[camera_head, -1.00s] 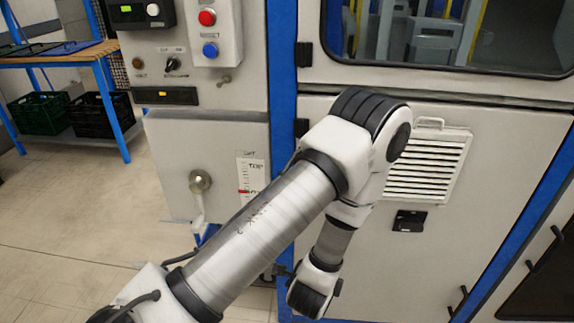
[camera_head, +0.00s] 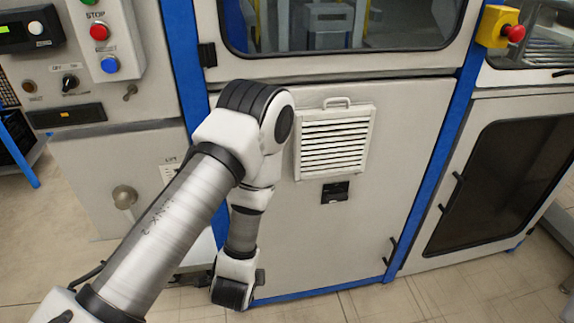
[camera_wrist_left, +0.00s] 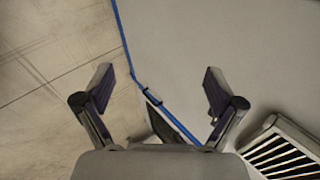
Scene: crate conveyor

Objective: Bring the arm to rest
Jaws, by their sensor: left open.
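My left arm (camera_head: 182,205) reaches in from the lower left of the head view, bends at a black-capped joint and hangs down in front of the grey cabinet. Its gripper is not visible there. In the left wrist view my left gripper (camera_wrist_left: 158,80) is open, with its two dark fingers wide apart and nothing between them. A grey panel and the floor show beyond the fingers. My right arm and gripper are in neither view.
A grey machine cabinet (camera_head: 300,225) with blue edges and a louvred vent (camera_head: 335,140) stands close to the arm. A control panel with a red button (camera_head: 99,31) is at the left. A red emergency button (camera_head: 514,33) is at the right. Floor shows below.

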